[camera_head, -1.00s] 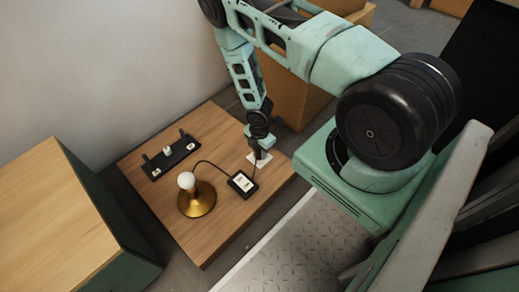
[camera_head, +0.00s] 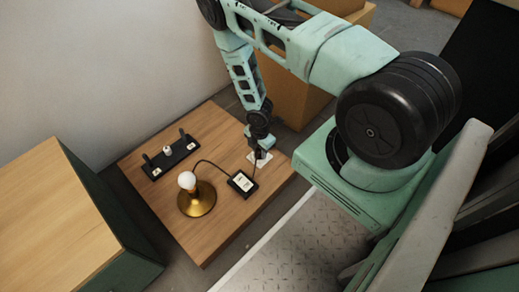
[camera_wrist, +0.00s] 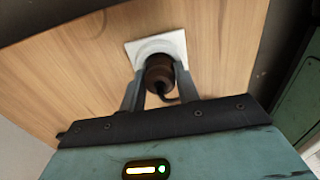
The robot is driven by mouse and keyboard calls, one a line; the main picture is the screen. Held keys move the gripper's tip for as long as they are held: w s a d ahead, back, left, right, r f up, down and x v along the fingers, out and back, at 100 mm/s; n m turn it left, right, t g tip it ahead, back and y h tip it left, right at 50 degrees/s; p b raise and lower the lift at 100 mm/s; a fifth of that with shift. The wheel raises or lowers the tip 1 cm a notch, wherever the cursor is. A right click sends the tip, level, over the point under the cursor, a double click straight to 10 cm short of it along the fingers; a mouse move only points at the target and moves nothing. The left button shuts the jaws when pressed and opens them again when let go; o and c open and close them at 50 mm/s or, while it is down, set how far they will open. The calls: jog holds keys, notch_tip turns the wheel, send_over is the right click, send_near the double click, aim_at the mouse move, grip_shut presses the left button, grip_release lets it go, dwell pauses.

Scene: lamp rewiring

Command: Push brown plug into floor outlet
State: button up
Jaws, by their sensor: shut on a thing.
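The brown plug (camera_wrist: 160,72) shows in the wrist view, between the two fingers of my gripper (camera_wrist: 158,88), which is shut on it. Its dark cord bends away from its near end. The white square floor outlet (camera_wrist: 172,42) with a round rim lies right behind the plug, set on the wooden board. The plug is lined up over the outlet's round socket; how deep it sits I cannot tell. In the head view my gripper (camera_head: 260,150) points down at the white outlet plate (camera_head: 266,160), near the board's right corner, and hides the plug.
The lamp with a white bulb and brass base (camera_head: 197,197) stands on the wooden board (camera_head: 205,240). A black switch box (camera_head: 242,184) joins the cord beside it. A black strip with posts (camera_head: 170,158) lies at the back left. A wooden-topped cabinet (camera_head: 60,220) stands at left, cardboard boxes behind.

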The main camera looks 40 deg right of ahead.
jog(key=o, duration=1.1)
jog(key=shift+c, duration=0.2)
notch_tip(320, 180, up, 17)
jog(key=p, duration=0.7)
jog(key=shift+r+p, duration=0.15)
jog(key=shift+p, duration=0.2)
